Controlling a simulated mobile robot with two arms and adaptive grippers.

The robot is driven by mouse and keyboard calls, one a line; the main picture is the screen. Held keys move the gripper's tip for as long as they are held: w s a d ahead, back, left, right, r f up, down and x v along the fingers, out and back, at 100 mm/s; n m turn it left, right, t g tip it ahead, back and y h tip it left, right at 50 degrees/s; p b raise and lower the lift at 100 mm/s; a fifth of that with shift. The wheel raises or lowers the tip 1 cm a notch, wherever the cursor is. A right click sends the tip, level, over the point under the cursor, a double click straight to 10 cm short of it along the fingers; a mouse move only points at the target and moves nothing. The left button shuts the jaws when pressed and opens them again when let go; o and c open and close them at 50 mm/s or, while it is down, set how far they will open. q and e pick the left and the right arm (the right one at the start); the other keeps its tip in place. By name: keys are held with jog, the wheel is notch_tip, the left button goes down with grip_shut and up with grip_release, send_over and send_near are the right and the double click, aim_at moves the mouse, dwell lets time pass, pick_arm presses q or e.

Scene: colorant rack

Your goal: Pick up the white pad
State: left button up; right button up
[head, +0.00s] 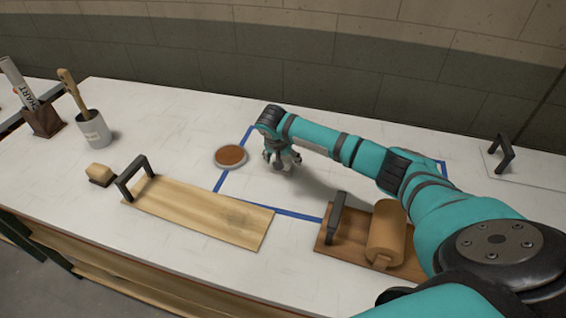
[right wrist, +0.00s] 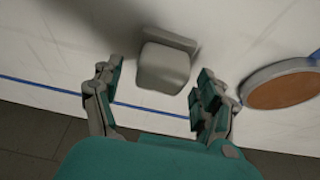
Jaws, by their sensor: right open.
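The white pad (right wrist: 163,67) looks like a pale grey block with a wider back part. It stands on the white tabletop in the right wrist view. In the head view it shows only partly as a pale shape (head: 289,157) behind my fingers. My right gripper (head: 280,164) points down over it with fingers apart. In the right wrist view the right gripper's fingers (right wrist: 155,84) are spread to either side of the pad's near end, with gaps and no visible contact. My left gripper is not in view.
A round dish of brown colorant (head: 230,156) lies just left of the gripper. Blue tape (head: 298,215) marks the table. A light handled board (head: 195,210) and a dark board (head: 328,238) with a roller (head: 386,232) lie in front. A cup (head: 94,130) stands at left.

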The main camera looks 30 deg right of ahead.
jog(key=c, duration=1.2)
jog(key=shift+c, duration=0.2)
jog(key=shift+r, duration=0.1)
jog(key=shift+r+b, duration=0.35)
jog(key=shift+r, duration=0.1)
notch_tip(320, 180, up, 2)
jog(key=shift+r+b, duration=0.1)
jog(key=shift+b, duration=0.5)
jog(key=s+a+b, duration=0.1)
jog(key=s+a, duration=0.1)
jog(key=s, duration=0.2)
jog(key=s+a+r+b, duration=0.1)
jog(key=s, duration=0.4)
jog(key=s+a+b, duration=0.1)
jog(key=s+a, duration=0.1)
jog(key=s, duration=0.2)
jog(key=shift+s+a+r+b, duration=0.25)
jog(key=shift+s+a+b, duration=0.05)
jog(key=shift+s+a+r, duration=0.15)
jog(key=shift+s+a, duration=0.05)
jog(key=shift+s, duration=0.5)
